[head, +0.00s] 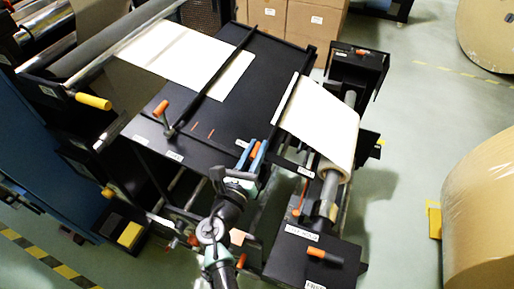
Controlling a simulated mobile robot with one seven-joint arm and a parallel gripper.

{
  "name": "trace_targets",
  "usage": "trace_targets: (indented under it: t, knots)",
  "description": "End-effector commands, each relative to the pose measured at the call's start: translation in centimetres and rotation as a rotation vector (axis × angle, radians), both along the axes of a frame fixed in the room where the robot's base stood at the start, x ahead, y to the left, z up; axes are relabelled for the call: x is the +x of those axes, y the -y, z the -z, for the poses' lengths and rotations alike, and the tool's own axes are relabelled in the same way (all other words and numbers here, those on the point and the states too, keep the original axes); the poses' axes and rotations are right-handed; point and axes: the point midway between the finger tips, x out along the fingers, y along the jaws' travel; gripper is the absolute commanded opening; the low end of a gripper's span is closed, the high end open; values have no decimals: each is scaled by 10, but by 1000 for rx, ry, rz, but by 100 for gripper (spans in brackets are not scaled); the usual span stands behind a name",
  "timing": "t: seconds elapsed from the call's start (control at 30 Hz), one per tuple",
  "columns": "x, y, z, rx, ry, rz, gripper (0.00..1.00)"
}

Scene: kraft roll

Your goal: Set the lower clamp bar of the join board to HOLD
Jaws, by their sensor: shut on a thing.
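The join board (205,142) is a black sloping panel in the middle of the head view. Two dark clamp bars cross it. One bar (222,68) ends in a lever with an orange handle (160,107), which stands free. The other bar (291,96) lies along the board's edge beside the white web from the roll. My gripper (257,150) has blue fingers closed around the orange handle (256,152) at the near end of this second bar. The lever below the handle is largely hidden by my gripper. Small white labels nearby are too small to read.
A white sheet (175,55) lies on the board's upper left. A paper web (318,125) runs to a roll on a metal shaft at right. Another orange handle (322,254) projects from the front box. Large kraft rolls (480,215) stand at right, with open floor between.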

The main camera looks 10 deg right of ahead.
Motion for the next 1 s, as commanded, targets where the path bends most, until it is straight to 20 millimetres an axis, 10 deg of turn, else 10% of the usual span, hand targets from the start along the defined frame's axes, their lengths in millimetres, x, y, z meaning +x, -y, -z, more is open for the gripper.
trace_targets:
  t: [0.03,0.07,0.2,0.63,1.0]
  knots:
    - [1,-2,0,-1,0,-4,0]
    - [1,-2,0,-1,0,-4,29]
    - [0,-1,0,-1,0,-4,53]
    - [-9,-7,1,0,-1,-4,53]
    - [-73,-51,2,1,-1,-6,53]
